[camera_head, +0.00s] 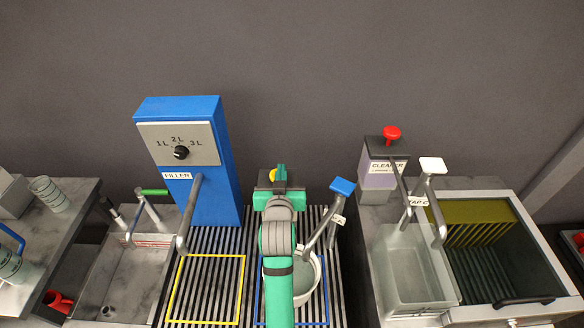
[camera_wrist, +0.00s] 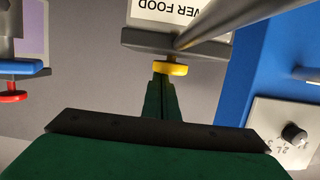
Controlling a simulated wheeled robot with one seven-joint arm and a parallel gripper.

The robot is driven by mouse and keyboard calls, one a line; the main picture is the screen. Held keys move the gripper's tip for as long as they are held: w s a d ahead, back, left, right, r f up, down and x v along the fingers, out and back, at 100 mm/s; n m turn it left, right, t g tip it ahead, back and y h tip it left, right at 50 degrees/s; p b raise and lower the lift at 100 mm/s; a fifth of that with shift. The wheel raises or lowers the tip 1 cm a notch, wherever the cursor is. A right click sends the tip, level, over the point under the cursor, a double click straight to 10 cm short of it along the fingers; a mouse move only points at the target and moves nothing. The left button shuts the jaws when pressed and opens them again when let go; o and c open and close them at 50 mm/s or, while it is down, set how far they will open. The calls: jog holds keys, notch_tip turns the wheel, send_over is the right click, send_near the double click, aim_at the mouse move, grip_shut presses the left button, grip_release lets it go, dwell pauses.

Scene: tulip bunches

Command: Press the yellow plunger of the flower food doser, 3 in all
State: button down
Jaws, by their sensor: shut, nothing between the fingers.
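The yellow plunger (camera_wrist: 165,69) is a round knob on a narrow stem at the dark cap of the flower food doser (camera_wrist: 180,15), whose white label is partly cut off in the wrist view. My gripper (camera_wrist: 162,82) is shut and empty, its green fingertips right at the plunger's knob. I cannot tell whether they touch it. In the head view my gripper (camera_head: 281,170) stands over the doser's place, and only a bit of the yellow plunger (camera_head: 273,176) shows beside it. My arm hides the doser's body there.
A blue filler (camera_head: 215,150) stands left. A pale bucket (camera_head: 308,285) sits behind my arm on the slatted rack, under a blue-topped tap (camera_head: 342,187). The cleaner dispenser with a red knob (camera_head: 392,133) and a clear container (camera_head: 415,265) are right. The yellow-framed rack area (camera_head: 240,290) is empty.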

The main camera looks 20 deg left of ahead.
jog(key=shift+f, duration=0.4)
notch_tip(320, 180, up, 5)
jog(key=shift+f, duration=0.1)
jog(key=v, duration=1)
jog(key=shift+d+f, duration=0.1)
jog(key=shift+f, duration=0.05)
dwell(0.5)
